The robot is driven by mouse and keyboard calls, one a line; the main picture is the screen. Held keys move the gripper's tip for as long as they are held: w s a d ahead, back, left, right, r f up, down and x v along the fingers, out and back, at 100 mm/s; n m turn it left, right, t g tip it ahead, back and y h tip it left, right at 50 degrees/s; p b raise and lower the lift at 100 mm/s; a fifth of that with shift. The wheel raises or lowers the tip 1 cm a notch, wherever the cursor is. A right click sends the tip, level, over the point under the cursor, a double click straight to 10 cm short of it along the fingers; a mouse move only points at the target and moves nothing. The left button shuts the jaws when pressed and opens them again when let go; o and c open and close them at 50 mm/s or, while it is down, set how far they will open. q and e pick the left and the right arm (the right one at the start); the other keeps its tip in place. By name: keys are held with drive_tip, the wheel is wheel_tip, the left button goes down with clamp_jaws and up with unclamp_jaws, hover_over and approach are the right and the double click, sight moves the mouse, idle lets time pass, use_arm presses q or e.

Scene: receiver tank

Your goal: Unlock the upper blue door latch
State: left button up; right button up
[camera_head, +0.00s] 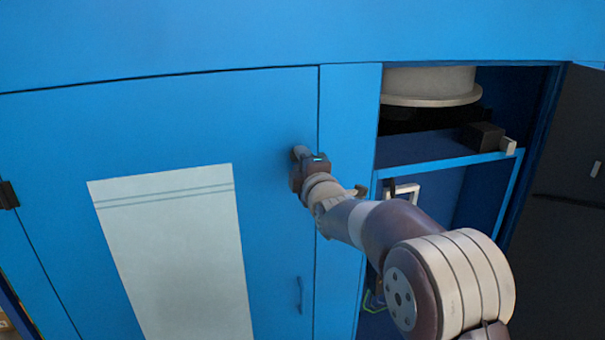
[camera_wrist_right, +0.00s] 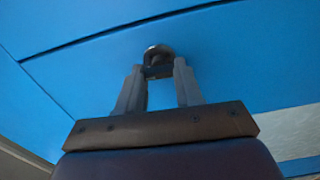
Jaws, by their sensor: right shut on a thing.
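The blue door (camera_head: 270,120) is a large flat panel with a pale sheet on it, and it sits flush in the blue cabinet. My right gripper (camera_head: 301,158) is at the door's upper right edge and hides most of the upper latch in the head view. In the right wrist view, the upper latch (camera_wrist_right: 157,52) is a small dark, rounded piece on the blue surface. My right gripper (camera_wrist_right: 158,76) has its two grey fingers closed on the sides of this latch. Its exact turn is hard to tell. My left gripper is not in view.
A pale sheet (camera_head: 170,250) covers the door's middle. To the right, an open compartment has a shelf (camera_head: 440,150) with a black box (camera_head: 481,136). A dark panel (camera_head: 565,190) stands at far right.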

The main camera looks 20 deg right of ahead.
drive_tip(key=shift+n+b, duration=0.3)
idle(0.4)
drive_tip(key=o, duration=1)
drive_tip(key=shift+o, duration=0.2)
drive_tip(key=s+b, duration=0.3)
drive_tip(key=s, duration=0.9)
drive_tip(key=shift+s+d, duration=0.15)
drive_tip(key=shift+s, duration=0.15)
